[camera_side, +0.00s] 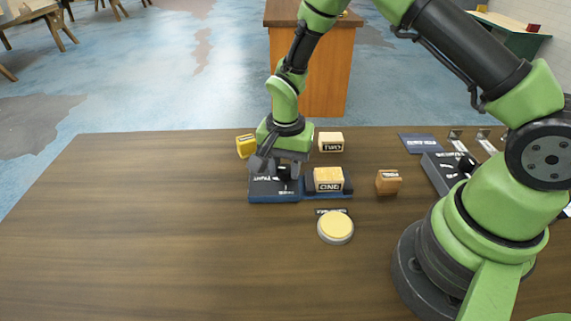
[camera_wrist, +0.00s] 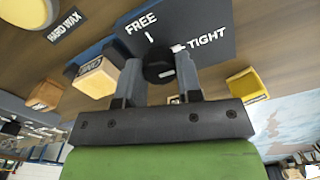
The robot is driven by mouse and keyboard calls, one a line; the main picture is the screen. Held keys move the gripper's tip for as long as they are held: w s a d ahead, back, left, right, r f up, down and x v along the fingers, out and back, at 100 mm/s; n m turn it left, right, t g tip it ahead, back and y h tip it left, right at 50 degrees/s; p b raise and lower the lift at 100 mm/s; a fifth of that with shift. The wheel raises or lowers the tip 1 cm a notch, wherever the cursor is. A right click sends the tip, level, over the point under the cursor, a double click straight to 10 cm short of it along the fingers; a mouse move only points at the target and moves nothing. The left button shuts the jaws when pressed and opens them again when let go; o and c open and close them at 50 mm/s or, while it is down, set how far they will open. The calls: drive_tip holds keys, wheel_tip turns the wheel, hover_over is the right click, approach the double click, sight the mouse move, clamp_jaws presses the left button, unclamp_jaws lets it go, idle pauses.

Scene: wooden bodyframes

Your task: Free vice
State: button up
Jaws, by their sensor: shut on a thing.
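The vice (camera_side: 262,197) is a dark blue base on the wooden table, with a panel lettered FREE and TIGHT; this panel (camera_wrist: 212,18) also shows in the wrist view. A black knob (camera_wrist: 157,64) sits on the panel. My gripper (camera_side: 279,168) is over the panel, pointing down, its fingers shut on the knob from both sides; the gripper also shows in the wrist view (camera_wrist: 160,75). I cannot tell surely which mark the knob points to. A pale wooden block lettered ONE (camera_side: 327,179) sits at the right part of the vice.
A yellow block (camera_side: 246,146) lies behind left, and a pale lettered block (camera_side: 330,142) behind right. A brown block (camera_side: 388,183) stands right of the vice, near another dark panel fixture (camera_side: 440,172). A round hard wax tin (camera_side: 336,228) lies in front. The table's left side is clear.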

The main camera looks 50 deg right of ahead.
sight(285, 168)
drive_tip(key=n, duration=1.8)
drive_tip(key=shift+a, duration=0.1)
drive_tip(key=shift+n, duration=0.3)
drive_tip(key=o, duration=0.9)
drive_tip(key=shift+o, duration=0.2)
wheel_tip(285, 168, up, 10)
